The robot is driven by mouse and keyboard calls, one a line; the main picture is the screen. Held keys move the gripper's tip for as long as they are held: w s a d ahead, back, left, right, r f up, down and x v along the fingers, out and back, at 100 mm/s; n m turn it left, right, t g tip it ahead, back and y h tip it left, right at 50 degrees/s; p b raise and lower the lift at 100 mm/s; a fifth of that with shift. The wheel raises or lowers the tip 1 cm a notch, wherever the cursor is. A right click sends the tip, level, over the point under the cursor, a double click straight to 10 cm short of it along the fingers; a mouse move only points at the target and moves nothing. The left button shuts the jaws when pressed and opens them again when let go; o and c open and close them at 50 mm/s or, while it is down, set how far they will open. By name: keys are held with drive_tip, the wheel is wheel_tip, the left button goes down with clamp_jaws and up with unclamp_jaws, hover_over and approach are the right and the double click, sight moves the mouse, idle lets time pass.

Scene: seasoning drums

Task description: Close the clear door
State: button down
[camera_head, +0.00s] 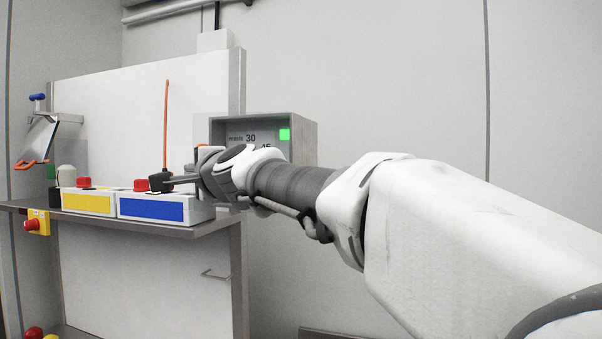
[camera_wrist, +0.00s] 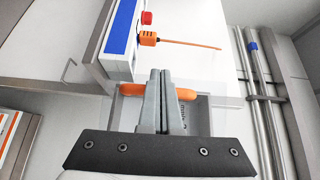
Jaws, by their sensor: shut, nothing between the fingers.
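The clear door is a faint see-through panel in the wrist view (camera_wrist: 226,118), in front of the grey box's opening. In the head view, a pale strip just left of the box (camera_head: 200,128) may be part of it; its exact angle is hard to tell. An orange handle (camera_wrist: 104,91) runs crosswise behind my fingers and shows on both sides of them. My gripper (camera_wrist: 160,73) is shut and empty, its fingers over the middle of the handle. I cannot tell whether they touch. In the head view my gripper (camera_head: 174,181) points left, and my wrist hides most of the handle.
The grey box (camera_head: 308,140) has a number display and a green light. Left of it, a shelf (camera_head: 190,231) carries yellow-fronted (camera_head: 88,202) and blue-fronted (camera_head: 150,209) control boxes with red buttons. An orange rod (camera_head: 166,125) rises there. Pipes (camera_wrist: 262,100) stand on the wrist view's right.

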drive_tip(key=shift+w+a, duration=0.15)
drive_tip(key=shift+w, duration=1.25)
